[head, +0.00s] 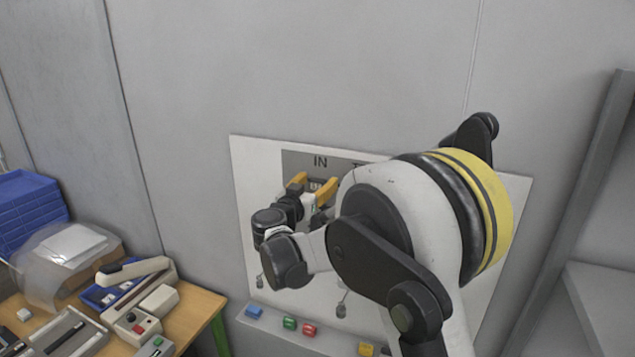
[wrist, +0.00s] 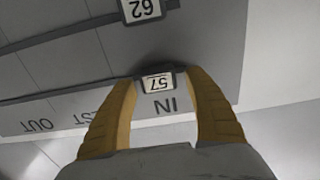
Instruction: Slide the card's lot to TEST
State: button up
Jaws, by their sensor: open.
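My gripper (head: 314,182) is open at the upper left of the white wall board (head: 245,165), just below the label IN. In the wrist view, which shows the lettering upside down, its open fingers (wrist: 160,78) stand on either side of a dark-framed tile marked 57 (wrist: 158,83). I cannot tell whether either finger touches it. This tile sits on a dark rail at the IN label (wrist: 165,105). Another tile, marked 62 (wrist: 141,10), sits on a separate rail. The TEST label (wrist: 97,115) and OUT label (wrist: 37,126) lie along the board. No card is clearly identifiable.
My arm hides much of the board in the head view. A ledge below holds a blue block (head: 253,311), a green block (head: 289,323) and a red block (head: 309,330). A cluttered wooden table (head: 200,305) stands left; a grey shelf (head: 605,290) stands right.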

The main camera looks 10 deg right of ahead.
grip_shut()
jog(key=s+d+b, duration=0.2)
jog(key=s+d, duration=0.5)
jog(key=d, duration=0.3)
jog(key=shift+s+d, duration=0.25)
jog(key=shift+s, duration=0.1)
grip_release()
jog(key=shift+d, duration=0.1)
jog(key=v, duration=1.2)
jog(key=shift+f, duration=0.1)
